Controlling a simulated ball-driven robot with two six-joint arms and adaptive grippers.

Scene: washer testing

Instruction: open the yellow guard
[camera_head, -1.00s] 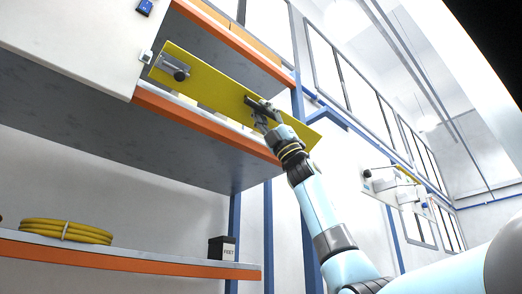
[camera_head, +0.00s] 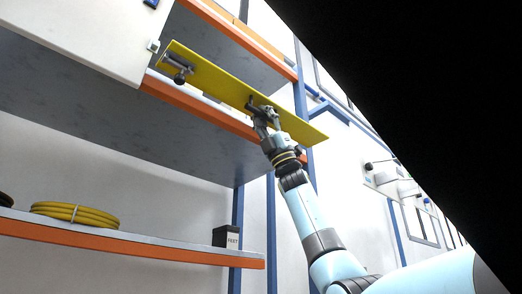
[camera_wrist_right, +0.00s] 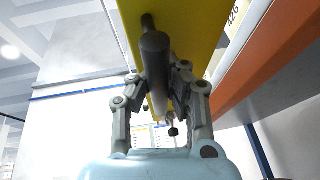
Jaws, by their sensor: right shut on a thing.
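The yellow guard (camera_head: 215,82) is a long flat panel along the front of the upper shelf, slanting down to the right in the head view. A dark latch knob (camera_head: 180,79) on a metal plate sits near its left end. My right gripper (camera_head: 262,108) is shut on the guard's handle (camera_head: 251,101) near the panel's middle. In the right wrist view the dark round handle bar (camera_wrist_right: 157,62) lies between the fingers, with the yellow panel (camera_wrist_right: 188,22) behind it. My left gripper is not in view.
A white cabinet panel (camera_head: 90,40) stands at the upper left, close to the guard's left end. Orange-edged shelves (camera_head: 195,115) lie behind and below. A yellow hose coil (camera_head: 75,214) and a black box (camera_head: 227,236) rest on the lower shelf (camera_head: 130,247). Blue posts (camera_head: 270,215) stand behind my arm.

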